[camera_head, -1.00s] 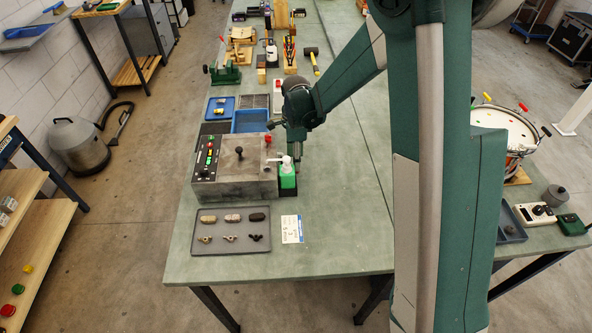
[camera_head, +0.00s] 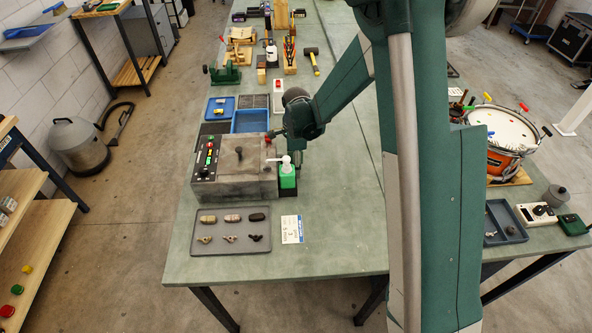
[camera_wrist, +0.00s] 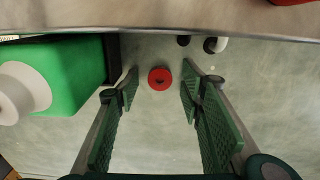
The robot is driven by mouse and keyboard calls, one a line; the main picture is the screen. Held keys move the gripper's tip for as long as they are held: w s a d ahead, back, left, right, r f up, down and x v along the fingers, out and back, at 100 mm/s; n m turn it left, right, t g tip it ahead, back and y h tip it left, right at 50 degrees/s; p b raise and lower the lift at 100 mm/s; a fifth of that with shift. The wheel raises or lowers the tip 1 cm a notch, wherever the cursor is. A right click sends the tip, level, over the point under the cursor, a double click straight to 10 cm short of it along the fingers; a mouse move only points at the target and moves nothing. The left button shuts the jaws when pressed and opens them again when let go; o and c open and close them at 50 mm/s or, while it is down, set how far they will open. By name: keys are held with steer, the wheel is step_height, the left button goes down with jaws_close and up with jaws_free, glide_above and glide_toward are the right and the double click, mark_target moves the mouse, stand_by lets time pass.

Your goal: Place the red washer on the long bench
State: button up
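The red washer (camera_wrist: 160,78), a small red ring with a dark hole, lies flat on the pale green top of the long bench (camera_head: 340,230). In the wrist view it lies between the tips of my gripper (camera_wrist: 159,85), with a gap on each side. My gripper is open, its two green ribbed fingers apart and empty. In the head view my gripper (camera_head: 299,160) points down beside the grey box, partly behind the green bottle. The washer cannot be made out there.
The green bottle (camera_head: 288,177) with a white top stands close by; it fills the left of the wrist view (camera_wrist: 65,75). The grey box (camera_head: 233,183) is close too.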

steer(key=shift+c, duration=0.8)
steer(key=c, duration=0.6)
step_height(320, 180, up, 10)
steer(key=shift+p, duration=0.45)
steer(key=shift+d, duration=0.15)
steer(key=w+d+f+n, duration=0.1)
steer(key=d+n, duration=0.4)
steer(key=w+d+f+n+b, duration=0.1)
steer(key=w+d+f+n, duration=0.1)
steer(key=d+n, duration=0.2)
steer(key=w+d+f+n, duration=0.1)
steer(key=d+f+n, duration=0.1)
steer(key=d+n, duration=0.3)
steer(key=shift+w+d+n, duration=0.2)
steer(key=shift+d+n, duration=0.1)
steer(key=shift+n, duration=0.8)
steer(key=shift+w+d+f+n, duration=0.15)
steer(key=shift+d+f+n, duration=0.05)
steer(key=shift+d+n, duration=0.65)
